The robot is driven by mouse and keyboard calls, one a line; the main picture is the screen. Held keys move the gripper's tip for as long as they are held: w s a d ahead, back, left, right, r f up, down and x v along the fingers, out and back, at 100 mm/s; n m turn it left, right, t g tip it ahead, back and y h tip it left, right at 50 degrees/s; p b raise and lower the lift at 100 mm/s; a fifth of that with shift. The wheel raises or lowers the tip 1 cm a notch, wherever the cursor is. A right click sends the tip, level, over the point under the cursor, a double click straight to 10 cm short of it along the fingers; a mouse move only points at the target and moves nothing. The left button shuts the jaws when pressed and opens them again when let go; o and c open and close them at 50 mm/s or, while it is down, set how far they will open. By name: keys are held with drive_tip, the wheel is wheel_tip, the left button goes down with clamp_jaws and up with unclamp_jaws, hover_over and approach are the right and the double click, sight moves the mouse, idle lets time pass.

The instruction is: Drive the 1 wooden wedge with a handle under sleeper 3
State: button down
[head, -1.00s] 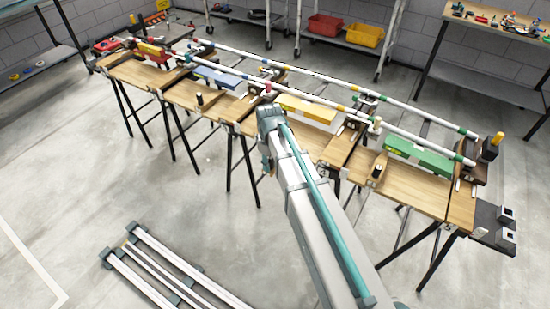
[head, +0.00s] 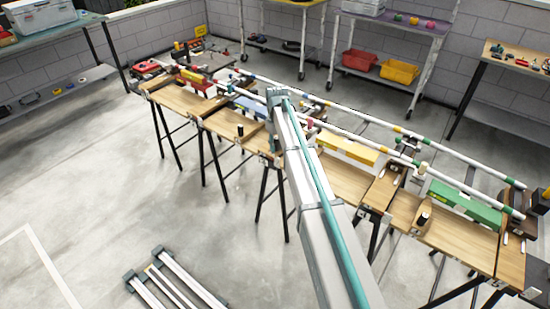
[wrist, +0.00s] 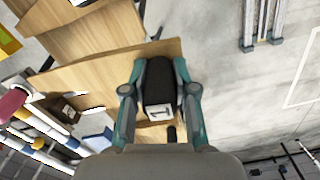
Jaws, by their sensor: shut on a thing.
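In the wrist view my gripper (wrist: 160,72) is shut on a black block-like handle (wrist: 158,88) with a white label reading 1. I take it for the wedge's handle; its wooden part is not clearly visible. It is over the edge of the wooden bench tops. In the head view my arm hides the gripper and the held piece. Brown wooden sleepers cross under the white rails, one at the right of the middle (head: 384,188). No sleeper number is readable, so I cannot tell which is sleeper 3.
Other dark handles stand on the benches (head: 240,131), (head: 423,219). A yellow box (head: 347,149), a green box (head: 465,201) and a blue box (head: 250,107) lie along the rails (head: 455,180). Metal bars (head: 170,280) lie on the floor. Open floor (head: 110,190) is at front left.

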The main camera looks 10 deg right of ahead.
drive_tip(key=shift+n, duration=0.8)
drive_tip(key=w, duration=0.3)
drive_tip(key=w+a, duration=0.1)
drive_tip(key=w, duration=0.2)
drive_tip(key=w+a+f, duration=0.1)
drive_tip(key=w, duration=0.2)
drive_tip(key=shift+w, duration=0.25)
drive_tip(key=shift+d+f, duration=0.1)
drive_tip(key=shift+f, duration=0.1)
drive_tip(key=shift+f+b, duration=1.35)
drive_tip(key=shift+f, duration=1.35)
drive_tip(key=shift+w+d+b, duration=0.35)
drive_tip(key=shift+w+d, duration=1.35)
drive_tip(key=shift+w, duration=0.05)
drive_tip(key=shift+w+d+p, duration=0.7)
drive_tip(key=shift+w+d, duration=3.35)
